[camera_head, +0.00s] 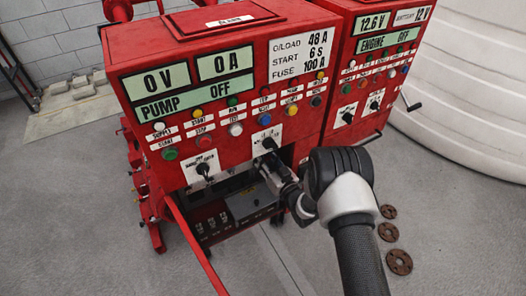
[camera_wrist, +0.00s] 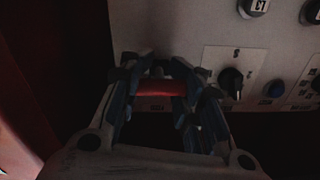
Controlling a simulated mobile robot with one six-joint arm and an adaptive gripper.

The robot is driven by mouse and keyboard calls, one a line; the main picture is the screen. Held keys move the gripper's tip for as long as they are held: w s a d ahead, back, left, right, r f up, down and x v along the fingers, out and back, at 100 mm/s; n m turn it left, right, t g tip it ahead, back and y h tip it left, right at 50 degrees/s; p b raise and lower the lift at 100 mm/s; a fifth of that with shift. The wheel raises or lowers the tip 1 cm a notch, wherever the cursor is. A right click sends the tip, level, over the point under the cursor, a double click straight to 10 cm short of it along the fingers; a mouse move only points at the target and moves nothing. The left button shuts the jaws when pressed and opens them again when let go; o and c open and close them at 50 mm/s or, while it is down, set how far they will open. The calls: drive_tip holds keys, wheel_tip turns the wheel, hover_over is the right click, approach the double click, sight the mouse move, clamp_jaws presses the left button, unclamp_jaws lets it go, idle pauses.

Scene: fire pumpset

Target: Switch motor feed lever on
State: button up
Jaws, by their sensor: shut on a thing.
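The motor feed lever shows in the wrist view as a short red bar (camera_wrist: 163,92) between my fingers, at the lower edge of the grey panel. My gripper (camera_wrist: 160,88) is shut on it. In the head view my gripper (camera_head: 270,166) reaches the front of the left red cabinet (camera_head: 225,145), just below the right rotary switch (camera_head: 270,143). The lever itself is hidden there by my gripper. The cabinet's displays (camera_head: 155,94) read 0 V, 0 A and PUMP OFF.
Another rotary switch (camera_head: 203,168) sits on the cabinet's left front. Below is an open bay with a grey box (camera_head: 250,200). The right cabinet (camera_head: 375,75) reads ENGINE OFF. Rusty flanges (camera_head: 399,262) lie on the floor. A red bar (camera_head: 195,240) slants at the left front.

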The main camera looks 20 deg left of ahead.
drive_tip(key=r+g+h+p, duration=0.1)
drive_tip(key=h+p, duration=0.1)
drive_tip(key=p, duration=0.1)
drive_tip(key=shift+r+g, duration=0.4)
drive_tip(key=shift+r+g+h+p, duration=0.15)
drive_tip(key=shift+g+h+p, duration=0.35)
drive_tip(key=shift+h+p, duration=0.3)
drive_tip(key=o, duration=1.2)
drive_tip(key=v, duration=1.2)
drive_tip(key=shift+w+r, duration=0.1)
drive_tip(key=shift+r, duration=0.1)
